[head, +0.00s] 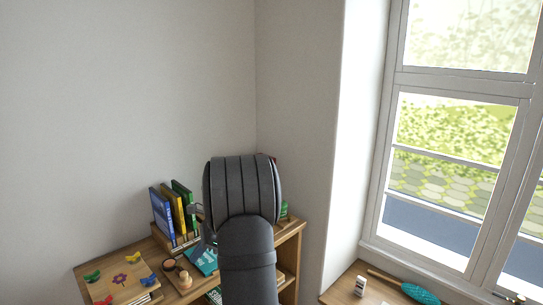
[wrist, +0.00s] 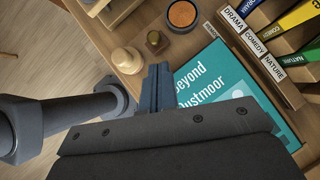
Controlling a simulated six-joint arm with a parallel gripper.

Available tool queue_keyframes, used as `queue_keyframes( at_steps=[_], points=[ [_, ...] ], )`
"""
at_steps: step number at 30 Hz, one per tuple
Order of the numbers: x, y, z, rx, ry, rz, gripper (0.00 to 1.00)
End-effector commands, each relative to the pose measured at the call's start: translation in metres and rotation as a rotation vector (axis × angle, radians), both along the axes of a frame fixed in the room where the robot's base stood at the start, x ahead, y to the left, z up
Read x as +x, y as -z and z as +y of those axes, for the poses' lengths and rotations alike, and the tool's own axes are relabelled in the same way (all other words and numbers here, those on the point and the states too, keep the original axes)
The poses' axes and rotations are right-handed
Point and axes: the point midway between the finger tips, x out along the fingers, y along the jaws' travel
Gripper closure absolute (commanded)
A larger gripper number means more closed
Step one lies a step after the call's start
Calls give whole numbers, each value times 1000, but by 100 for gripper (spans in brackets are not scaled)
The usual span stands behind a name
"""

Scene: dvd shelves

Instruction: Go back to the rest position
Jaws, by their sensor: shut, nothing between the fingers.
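My gripper (wrist: 158,88) is shut and empty in the wrist view. Its fingertips are over the wooden shelf top, at the left edge of a teal case (wrist: 240,92) reading "Beyond" and "Dustmoor". I cannot tell whether they touch it. The teal case lies flat, partly hidden by my gripper; it also shows in the head view (head: 203,262), left of my arm. In the head view my dark arm rises in front of the shelf unit and hides most of the gripper.
A rack (wrist: 262,58) labelled drama, comedy and nature holds upright cases, including a blue one (head: 161,213). A round orange-topped pot (wrist: 182,15) and a pale wooden knob-shaped piece (wrist: 127,60) stand near the gripper. A sill at right holds a white bottle (head: 360,286) and a turquoise brush (head: 420,293).

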Motion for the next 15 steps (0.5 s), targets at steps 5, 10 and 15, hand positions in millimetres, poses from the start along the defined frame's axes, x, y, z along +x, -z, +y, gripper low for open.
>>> queue_keyframes(
  at_steps=[5, 10, 15],
  points=[
    [-8, 6, 25, 0, -1, 2, 100],
    [-5, 6, 21, 0, 2, 3, 100],
    [-5, 6, 19, 0, 0, 3, 100]
  ],
)
